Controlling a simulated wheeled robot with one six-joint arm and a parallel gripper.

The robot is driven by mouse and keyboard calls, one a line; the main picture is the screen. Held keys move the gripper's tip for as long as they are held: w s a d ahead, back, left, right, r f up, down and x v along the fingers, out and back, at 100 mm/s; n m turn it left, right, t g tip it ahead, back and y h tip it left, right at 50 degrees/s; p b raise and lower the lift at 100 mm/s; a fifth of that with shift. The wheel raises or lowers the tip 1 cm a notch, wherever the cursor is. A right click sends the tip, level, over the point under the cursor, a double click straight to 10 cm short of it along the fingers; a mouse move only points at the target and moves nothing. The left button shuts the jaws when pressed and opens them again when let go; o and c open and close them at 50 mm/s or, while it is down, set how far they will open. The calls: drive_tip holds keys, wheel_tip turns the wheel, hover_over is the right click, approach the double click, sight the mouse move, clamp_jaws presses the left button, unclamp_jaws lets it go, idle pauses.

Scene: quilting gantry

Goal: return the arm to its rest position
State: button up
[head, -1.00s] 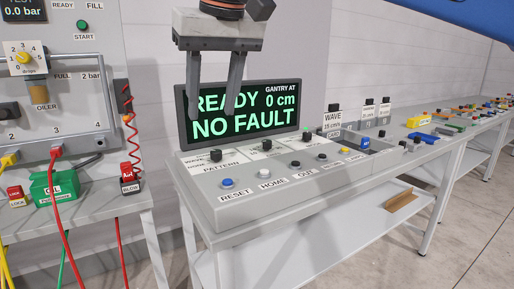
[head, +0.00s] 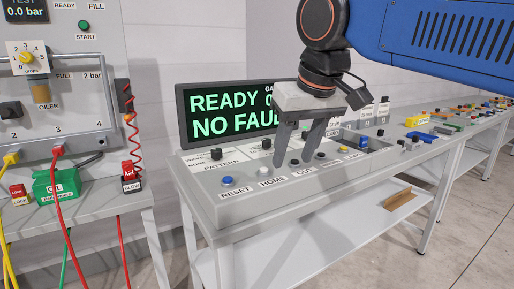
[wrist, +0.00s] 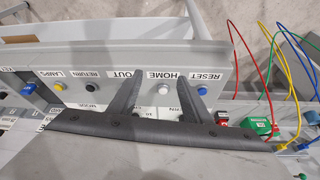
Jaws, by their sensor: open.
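My gripper (head: 291,164) hangs fingers down in front of the display in the head view, over the control panel (head: 222,204). Its two grey fingers are apart with nothing between them. In the wrist view my gripper (wrist: 162,75) spreads over the button row, with the white HOME button (wrist: 163,88) showing between the fingers. The blue RESET button (wrist: 202,90) lies beside one fingertip. I cannot tell how high the fingertips are above the panel. My blue arm link reaches in from the upper right.
The display (head: 216,113) behind the panel reads READY and NO FAULT, partly hidden by my gripper. An air unit with an oiler (head: 43,92), a green box (head: 57,184) and coloured hoses stands at left. A long bench with small parts runs right. Floor in front is clear.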

drive_tip(key=s+d+f+m, duration=0.1)
drive_tip(key=s+d+f, duration=0.3)
drive_tip(key=d+f, duration=0.3)
drive_tip(key=s+d+f+m+h, duration=0.1)
drive_tip(key=s+d+f, duration=0.3)
drive_tip(key=d+f, duration=0.3)
drive_tip(key=s+d+f+m, duration=0.2)
drive_tip(key=s+d+f, duration=0.2)
drive_tip(key=f, duration=1)
drive_tip(key=d, duration=0.3)
drive_tip(key=shift+d+f+t+h, duration=0.2)
drive_tip(key=shift+f+t+h, duration=0.1)
